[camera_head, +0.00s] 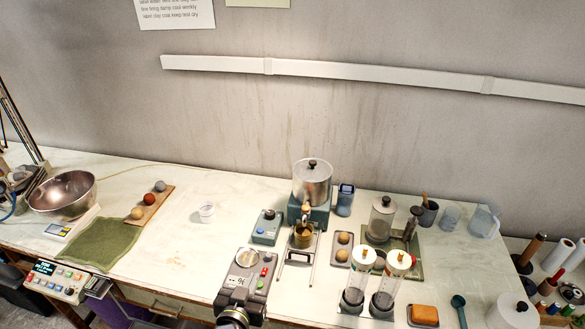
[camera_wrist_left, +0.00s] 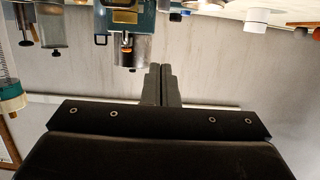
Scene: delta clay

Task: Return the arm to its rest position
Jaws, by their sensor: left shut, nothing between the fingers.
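My left gripper (camera_wrist_left: 161,70) shows in the left wrist view, with its two dark fingers side by side and touching. Nothing is between them. In that view the scene appears upside down. The fingers point toward the grey wall, beside the dispenser with a blue base (camera_wrist_left: 151,22). I cannot clearly make out the left gripper in the head view. My right gripper is in neither view.
In the head view the dispenser's metal pot (camera_head: 312,185) stands mid-table, near a blue control box (camera_head: 267,227). A grey device (camera_head: 245,280) and two clear cylinders (camera_head: 389,287) stand toward the front. A white cup (camera_head: 207,212) has clear table around it.

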